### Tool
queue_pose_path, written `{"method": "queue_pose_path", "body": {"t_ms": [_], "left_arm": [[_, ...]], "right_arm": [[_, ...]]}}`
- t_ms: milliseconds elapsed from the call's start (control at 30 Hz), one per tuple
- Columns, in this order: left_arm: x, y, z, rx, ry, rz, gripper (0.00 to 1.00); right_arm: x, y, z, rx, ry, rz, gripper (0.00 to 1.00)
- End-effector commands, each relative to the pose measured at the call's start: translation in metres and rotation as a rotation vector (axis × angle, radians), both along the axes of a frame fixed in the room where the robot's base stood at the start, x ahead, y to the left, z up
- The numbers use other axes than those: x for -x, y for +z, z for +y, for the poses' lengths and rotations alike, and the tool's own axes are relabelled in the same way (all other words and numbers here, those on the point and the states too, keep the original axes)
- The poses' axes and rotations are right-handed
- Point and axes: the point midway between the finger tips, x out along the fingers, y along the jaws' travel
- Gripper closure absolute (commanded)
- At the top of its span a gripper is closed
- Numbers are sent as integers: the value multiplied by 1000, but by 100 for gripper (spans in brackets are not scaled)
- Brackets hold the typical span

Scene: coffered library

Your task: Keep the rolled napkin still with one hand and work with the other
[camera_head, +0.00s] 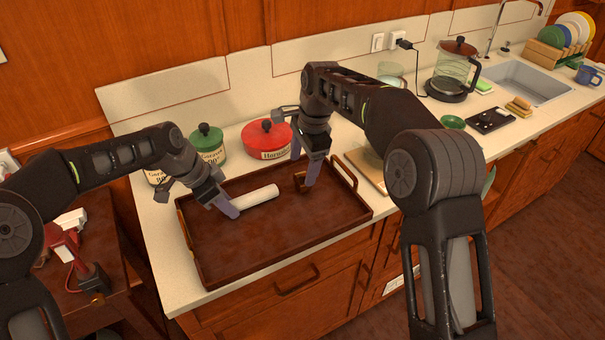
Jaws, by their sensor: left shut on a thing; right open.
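The white rolled napkin (262,195) lies in the brown wooden tray (270,247) on the counter. My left gripper (232,210) is shut on the napkin's left end, low over the tray floor. The napkin's right end is free. My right gripper (307,181) is open, pointing down just right of that free end. A small dark brown object (299,182), perhaps a ring, shows at its fingertips. It is partly hidden by a finger, and I cannot tell whether the fingers touch it.
A green canister (208,146) and a red lidded pot (267,140) stand behind the tray. A wooden board (369,167) lies right of it, partly behind my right arm. A glass coffee pot (453,70) and the sink (522,82) are farther right. The tray's front is clear.

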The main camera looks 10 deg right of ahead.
Motion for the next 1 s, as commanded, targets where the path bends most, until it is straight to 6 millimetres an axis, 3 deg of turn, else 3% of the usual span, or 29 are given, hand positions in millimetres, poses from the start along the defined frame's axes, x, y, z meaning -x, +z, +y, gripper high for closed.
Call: {"method": "queue_pose_path", "body": {"t_ms": [100, 267, 1000], "left_arm": [[0, 0, 0, 0, 0, 0, 100], [0, 0, 0, 0, 0, 0, 100], [0, 1, 0, 0, 0, 0, 100]], "right_arm": [[0, 17, 0, -2, 0, -8, 30], [2, 27, 0, -3, 0, -9, 30], [1, 29, 0, -5, 1, -10, 30]]}}
